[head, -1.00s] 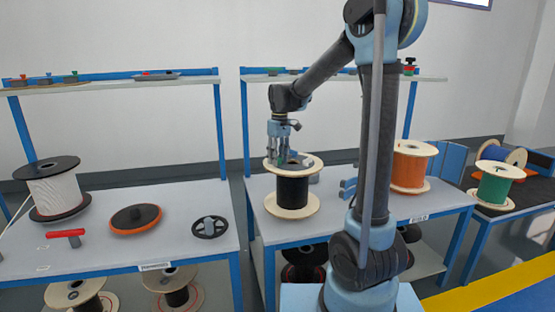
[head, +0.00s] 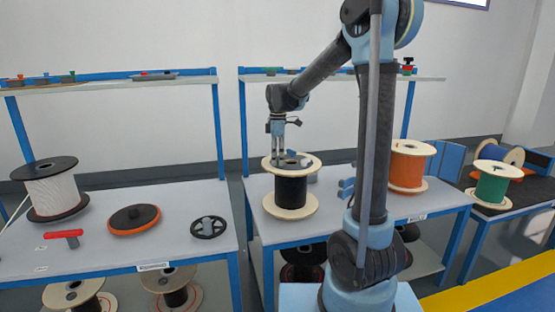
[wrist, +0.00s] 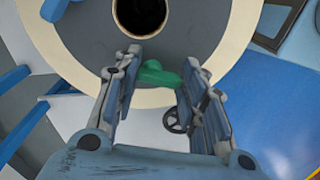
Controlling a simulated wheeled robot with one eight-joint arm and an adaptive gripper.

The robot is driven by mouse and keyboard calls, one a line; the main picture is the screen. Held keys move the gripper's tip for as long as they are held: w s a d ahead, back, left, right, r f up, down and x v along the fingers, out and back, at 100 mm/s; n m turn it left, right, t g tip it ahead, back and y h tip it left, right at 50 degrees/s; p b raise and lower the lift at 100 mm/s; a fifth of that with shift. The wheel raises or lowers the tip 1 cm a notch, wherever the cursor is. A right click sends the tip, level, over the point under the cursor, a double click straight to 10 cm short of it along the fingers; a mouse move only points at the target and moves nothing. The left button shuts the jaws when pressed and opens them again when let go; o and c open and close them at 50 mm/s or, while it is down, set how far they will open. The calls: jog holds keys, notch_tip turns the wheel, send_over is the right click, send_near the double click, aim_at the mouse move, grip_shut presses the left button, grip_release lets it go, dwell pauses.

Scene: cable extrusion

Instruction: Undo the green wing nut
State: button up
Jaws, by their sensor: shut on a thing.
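The spool stands upright on the right-hand workbench (head: 350,218).
A blue bracket (head: 346,188) stands right of the black spool, then an orange spool (head: 407,168). The left bench holds a white spool (head: 52,192), a red-handled tool (head: 64,234), an orange-rimmed disc (head: 134,219) and a black handwheel (head: 209,227). A shelf (head: 330,79) runs above.

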jog(key=shift+n, duration=0.4)
jog(key=o, duration=1.1)
jog(key=shift+r, duration=0.1)
jog(key=r, duration=1.1)
jog(key=shift+w+r, duration=0.35)
jog(key=shift+w, duration=0.05)
jog(key=s+d+f+m, duration=0.2)
jog(key=s+d+m, duration=0.3)
jog(key=s+d, duration=0.4)
jog(key=s+d+f+m+t, duration=0.1)
jog(key=s+d+f+m, duration=0.3)
jog(key=s+f, duration=0.2)
jog(key=s+d+f+m+t, duration=0.1)
jog(key=s+d+f+m, duration=0.3)
jog(key=s+f, duration=0.3)
jog(key=s+d+f+m, duration=0.4)
jog(key=s+f, duration=0.3)
jog(key=s, duration=0.3)
jog(key=shift+d+f+m+t, duration=0.15)
jog(key=shift+m+t, duration=0.25)
jog(key=shift+m, duration=0.4)
